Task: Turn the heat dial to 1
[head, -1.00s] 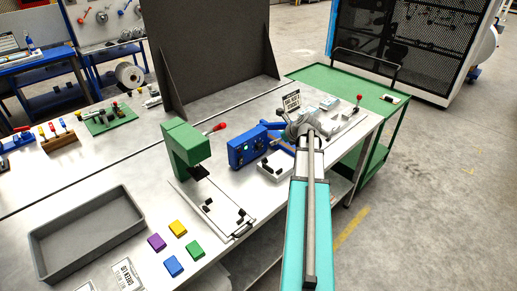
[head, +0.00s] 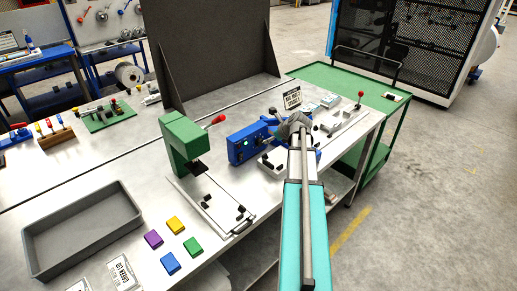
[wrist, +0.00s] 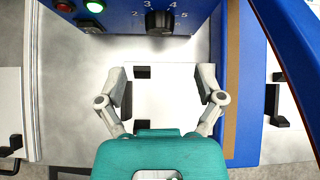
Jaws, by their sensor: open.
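The heat dial (wrist: 159,22) is a black knob on the face of a blue control box (wrist: 122,20), at the top of the wrist view. Digits from 2 to 5 show around it; I cannot tell which one it points to. The blue box (head: 243,146) also shows in the head view, left of my gripper. My gripper (wrist: 170,98) is open and empty, its two fingers apart over a pale fixture plate (wrist: 165,85). The dial lies beyond the fingertips in the picture, not between them. In the head view my gripper's fingers are mostly hidden by my arm.
A green lamp (wrist: 95,5) and a red lamp (wrist: 65,5) sit left of the dial. A blue upright part (wrist: 290,50) stands close on the right. A green press (head: 185,145), a grey tray (head: 80,230) and coloured blocks (head: 175,224) stand farther left on the bench.

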